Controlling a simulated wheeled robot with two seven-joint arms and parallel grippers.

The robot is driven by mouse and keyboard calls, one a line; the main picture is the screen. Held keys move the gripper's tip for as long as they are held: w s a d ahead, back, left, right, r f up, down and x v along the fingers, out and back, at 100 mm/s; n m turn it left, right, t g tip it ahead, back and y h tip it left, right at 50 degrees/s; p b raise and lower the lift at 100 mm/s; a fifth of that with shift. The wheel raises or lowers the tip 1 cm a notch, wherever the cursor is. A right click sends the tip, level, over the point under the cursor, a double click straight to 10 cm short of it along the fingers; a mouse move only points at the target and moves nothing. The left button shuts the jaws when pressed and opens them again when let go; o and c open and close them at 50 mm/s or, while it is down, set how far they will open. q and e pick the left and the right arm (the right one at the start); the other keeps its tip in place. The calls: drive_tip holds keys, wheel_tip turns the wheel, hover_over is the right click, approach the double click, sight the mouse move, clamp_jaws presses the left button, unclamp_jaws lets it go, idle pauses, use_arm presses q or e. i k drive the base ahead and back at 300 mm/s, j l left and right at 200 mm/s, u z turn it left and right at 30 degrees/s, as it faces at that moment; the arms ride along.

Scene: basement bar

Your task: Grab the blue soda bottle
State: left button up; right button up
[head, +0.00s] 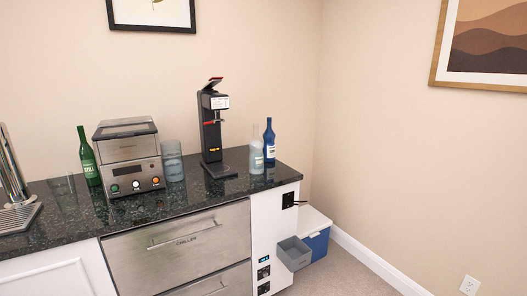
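The blue bottle (269,146) stands upright at the right end of the dark stone counter (190,205), near the wall. It has a pale label and a slim neck. A clear bottle (256,152) with a light label stands just left of it and seems slightly in front. I cannot tell whether the two touch. Neither my left nor my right gripper is in the head view.
A black dispenser (211,130) stands left of the bottles. Further left are a glass jar (172,163), a steel machine (129,160) and a green bottle (89,158). A grey bin (294,254) sticks out below the counter's right end, beside a blue-and-white box (317,243).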

sight(269, 150)
drive_tip(key=i+l+u, duration=0.3)
drive_tip(key=i+l, duration=0.2)
drive_tip(key=i+l+u, duration=0.35)
drive_tip(key=l, duration=0.3)
drive_tip(key=i+l+u, duration=0.15)
drive_tip(key=i+l, duration=0.15)
drive_tip(key=i+l+u, duration=0.15)
drive_tip(key=l, duration=0.3)
drive_tip(key=i+l+u, duration=0.15)
drive_tip(key=l, duration=0.25)
drive_tip(key=i+j, duration=0.05)
